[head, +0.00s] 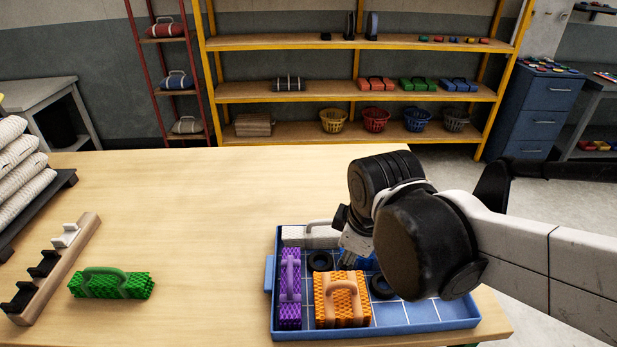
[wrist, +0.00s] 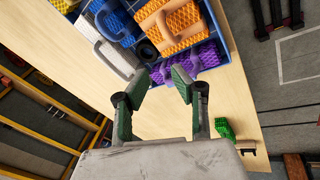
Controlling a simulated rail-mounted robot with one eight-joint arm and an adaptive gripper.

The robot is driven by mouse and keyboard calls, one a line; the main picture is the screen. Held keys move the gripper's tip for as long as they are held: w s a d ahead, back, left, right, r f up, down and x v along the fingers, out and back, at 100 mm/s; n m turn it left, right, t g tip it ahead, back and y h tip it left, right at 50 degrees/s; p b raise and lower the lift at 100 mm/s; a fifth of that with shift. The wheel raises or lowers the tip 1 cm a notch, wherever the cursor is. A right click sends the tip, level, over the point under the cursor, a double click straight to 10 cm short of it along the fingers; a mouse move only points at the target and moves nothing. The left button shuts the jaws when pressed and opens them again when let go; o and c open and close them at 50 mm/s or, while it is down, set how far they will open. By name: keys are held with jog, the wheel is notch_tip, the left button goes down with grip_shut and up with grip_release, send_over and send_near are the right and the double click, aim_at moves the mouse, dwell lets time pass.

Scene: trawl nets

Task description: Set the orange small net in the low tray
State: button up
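The orange net (head: 324,304), a textured block with a loop handle, sits inside the low blue tray (head: 425,318) at the table's front right. It also shows in the wrist view (wrist: 184,20) near the top. My gripper (head: 350,260) is above the back part of the tray, behind the orange net in the head view. In the wrist view my gripper (wrist: 160,76) has its two green fingers apart with nothing held between them. My arm hides the tray's back right part in the head view.
The tray also holds a purple net (head: 290,290), a white net (head: 296,236), a blue net (wrist: 113,20) and black rings (head: 381,287). A green net (head: 112,284) lies beside a wooden rack (head: 58,268) on the left. The table's middle is clear.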

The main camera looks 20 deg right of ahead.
notch_tip(320, 180, up, 6)
jog(key=s+m+t, duration=0.2)
jog(key=m+t, duration=0.1)
jog(key=m, duration=0.7)
jog(key=shift+d+f, duration=0.15)
jog(key=shift+d, duration=0.05)
